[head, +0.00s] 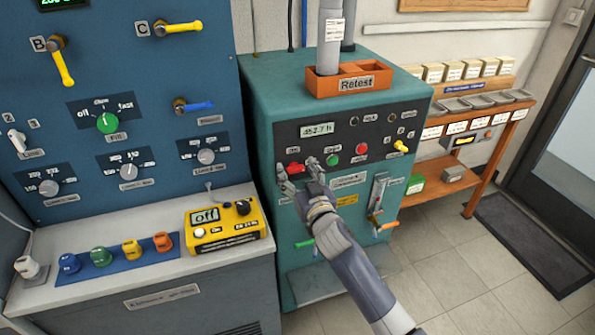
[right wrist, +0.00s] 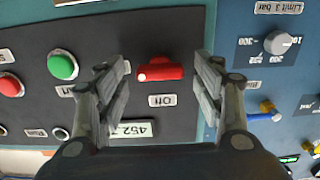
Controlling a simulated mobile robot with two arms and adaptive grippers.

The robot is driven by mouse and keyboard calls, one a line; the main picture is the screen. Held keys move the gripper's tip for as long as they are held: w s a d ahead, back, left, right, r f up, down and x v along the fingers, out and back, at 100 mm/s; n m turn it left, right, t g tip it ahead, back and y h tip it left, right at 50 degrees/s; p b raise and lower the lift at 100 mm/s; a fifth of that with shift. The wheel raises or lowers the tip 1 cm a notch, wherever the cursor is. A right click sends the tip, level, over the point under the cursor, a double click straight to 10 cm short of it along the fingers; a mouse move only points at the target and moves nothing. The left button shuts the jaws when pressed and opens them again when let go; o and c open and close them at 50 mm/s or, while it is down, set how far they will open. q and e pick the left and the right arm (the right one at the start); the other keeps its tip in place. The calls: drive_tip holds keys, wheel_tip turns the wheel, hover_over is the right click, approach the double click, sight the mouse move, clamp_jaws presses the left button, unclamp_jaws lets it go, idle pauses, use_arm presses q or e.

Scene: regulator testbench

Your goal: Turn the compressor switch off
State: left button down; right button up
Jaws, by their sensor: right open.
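The red compressor switch (head: 293,168) is on the dark panel of the teal compressor cabinet (head: 262,95). It also shows in the right wrist view (right wrist: 160,73), between my two fingers, with a gap on each side. Its knob lies sideways in that view, with a pale dot at its left end. My right gripper (head: 297,170) is open at the panel, with one finger on each side of the switch. In the wrist view the fingers (right wrist: 166,82) appear not to touch it. My left gripper is not in view.
A green button (head: 333,160) and a red button (head: 361,149) sit right of the switch. A display (head: 317,129) is above it. An orange Retest holder (head: 376,83) stands on the cabinet. A yellow meter (head: 224,226) rests on the bench at left.

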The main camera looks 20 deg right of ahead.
drive_tip(key=shift+w, duration=0.15)
drive_tip(key=c, duration=1.1)
